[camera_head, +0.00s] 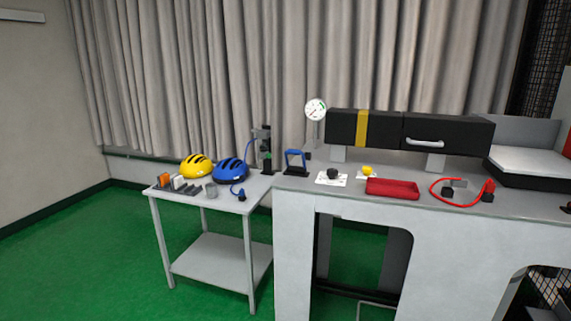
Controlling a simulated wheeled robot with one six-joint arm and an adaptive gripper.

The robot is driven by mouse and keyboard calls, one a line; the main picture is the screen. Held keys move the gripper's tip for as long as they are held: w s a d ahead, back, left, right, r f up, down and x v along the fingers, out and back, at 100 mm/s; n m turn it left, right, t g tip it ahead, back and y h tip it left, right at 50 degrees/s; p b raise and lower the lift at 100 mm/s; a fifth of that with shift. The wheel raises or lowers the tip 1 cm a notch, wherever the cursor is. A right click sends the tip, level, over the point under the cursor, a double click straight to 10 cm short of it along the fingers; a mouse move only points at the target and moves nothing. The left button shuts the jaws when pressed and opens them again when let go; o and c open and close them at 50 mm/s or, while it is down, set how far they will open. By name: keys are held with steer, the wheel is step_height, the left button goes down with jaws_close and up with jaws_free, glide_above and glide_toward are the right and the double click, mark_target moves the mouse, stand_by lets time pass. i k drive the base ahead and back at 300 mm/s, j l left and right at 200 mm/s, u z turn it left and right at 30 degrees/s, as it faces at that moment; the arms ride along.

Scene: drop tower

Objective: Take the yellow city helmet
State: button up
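The yellow helmet (196,167) sits on the small grey side table (254,191), towards its back left. It is a rounded shell with dark vent slots. A blue helmet (231,169) stands close to its right; whether the two touch is hard to tell. My gripper is not in view, so its state does not show.
A dark stand (266,150) rises behind right. The workbench (330,195) adjoins on the right, with a red tray (392,188). Green floor (110,260) at left is clear.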

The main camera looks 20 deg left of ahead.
mark_target(196, 164)
steer(key=i+j, duration=0.1)
steer(key=j, duration=0.4)
steer(key=i+j, duration=0.1)
steer(key=j, duration=0.4)
steer(key=i+j, duration=0.1)
steer(key=j, duration=0.4)
steer(key=i+j, duration=0.15)
steer(key=j, duration=0.35)
steer(key=i+j, duration=0.1)
steer(key=j, duration=0.45)
steer(key=i+j, duration=0.1)
steer(key=j, duration=0.4)
steer(key=i+j, duration=0.1)
steer(key=j, duration=0.4)
steer(key=i+j, duration=0.1)
steer(key=j, duration=0.4)
